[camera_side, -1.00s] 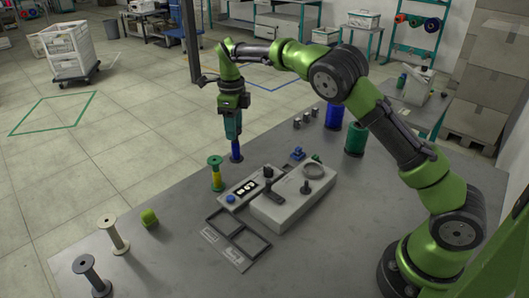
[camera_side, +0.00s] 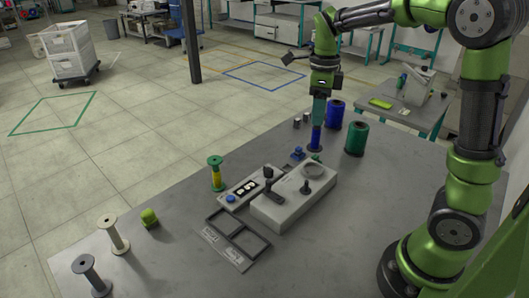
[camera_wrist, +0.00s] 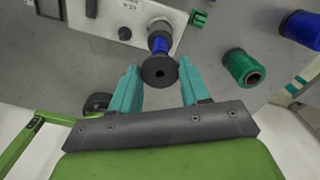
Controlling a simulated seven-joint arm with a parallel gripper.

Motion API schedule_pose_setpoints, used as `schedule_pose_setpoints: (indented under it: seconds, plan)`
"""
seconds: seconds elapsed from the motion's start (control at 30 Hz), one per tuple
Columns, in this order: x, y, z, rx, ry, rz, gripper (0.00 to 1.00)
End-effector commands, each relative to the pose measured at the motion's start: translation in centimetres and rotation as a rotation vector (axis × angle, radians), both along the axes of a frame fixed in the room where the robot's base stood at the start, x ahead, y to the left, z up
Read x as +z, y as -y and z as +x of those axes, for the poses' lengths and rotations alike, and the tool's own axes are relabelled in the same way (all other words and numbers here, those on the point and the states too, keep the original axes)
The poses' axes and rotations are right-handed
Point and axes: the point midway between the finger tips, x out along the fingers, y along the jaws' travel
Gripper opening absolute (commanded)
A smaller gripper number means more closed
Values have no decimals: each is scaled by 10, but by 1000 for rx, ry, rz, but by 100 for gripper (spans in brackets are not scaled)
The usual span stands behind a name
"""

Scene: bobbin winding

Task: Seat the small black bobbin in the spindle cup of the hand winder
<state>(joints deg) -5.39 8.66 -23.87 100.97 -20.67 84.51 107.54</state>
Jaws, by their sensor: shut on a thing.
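My gripper (camera_side: 318,122) is shut on a small bobbin (camera_side: 315,139) with blue winding and dark flanges. The bobbin hangs upright below the fingers, behind the winder in the side view. In the wrist view its black flange (camera_wrist: 160,71) sits between the teal fingers (camera_wrist: 160,82). The hand winder (camera_side: 285,206) is a pale box with a round spindle cup (camera_side: 313,171) at its far right end. The cup appears empty in the side view. The bobbin is apart from the cup; its exact height cannot be told.
A large blue spool (camera_side: 334,114) and green spool (camera_side: 356,139) stand to the right. A yellow-green spool (camera_side: 216,174), panel (camera_side: 243,187) and frame tray (camera_side: 222,238) lie left of the winder. A grey spool (camera_side: 91,275) and a cream spool (camera_side: 113,234) stand front left.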

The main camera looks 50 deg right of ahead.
Motion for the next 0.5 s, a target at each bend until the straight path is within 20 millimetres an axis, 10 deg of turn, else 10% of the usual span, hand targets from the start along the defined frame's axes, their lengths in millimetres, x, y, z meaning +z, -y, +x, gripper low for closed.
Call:
schedule_pose_setpoints:
  seconds: [0.5]
  plan:
    - [-42,2,-3,25,-2,0,29]
